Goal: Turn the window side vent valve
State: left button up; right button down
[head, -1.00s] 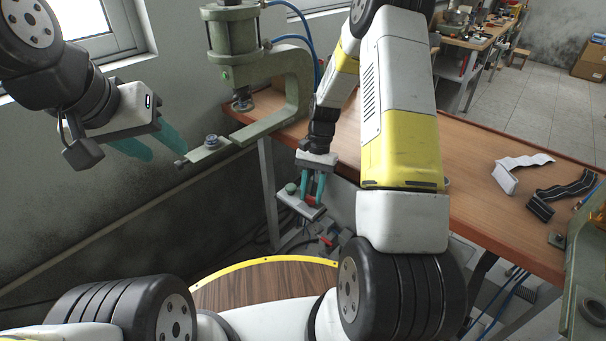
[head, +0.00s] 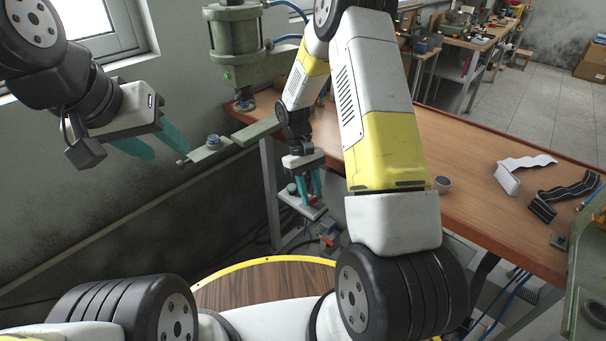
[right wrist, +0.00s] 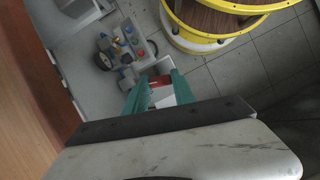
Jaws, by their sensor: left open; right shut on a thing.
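A separate red piece (head: 328,240) shows lower down in the head view. I cannot tell which part is the window side vent valve. My left gripper (head: 152,147) is open and empty, left of the press's lower arm.
The green press (head: 236,62) stands at the bench's left end; its lower arm (head: 218,147) projects toward my left gripper. The wooden bench (head: 470,185) runs right, with grey straps (head: 560,190) on it. A fitting with a gauge (right wrist: 104,60) lies beside the red part.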

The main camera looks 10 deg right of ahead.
jog(key=shift+n+t+h, duration=0.4)
jog(key=shift+n+h, duration=0.1)
jog(key=shift+n, duration=0.9)
jog(key=c, duration=1)
grip_release()
jog(key=shift+c, duration=0.2)
jog(key=shift+a+r, duration=0.1)
jog(key=v, duration=0.7)
jog(key=shift+r, duration=0.3)
jog(key=shift+w, duration=0.15)
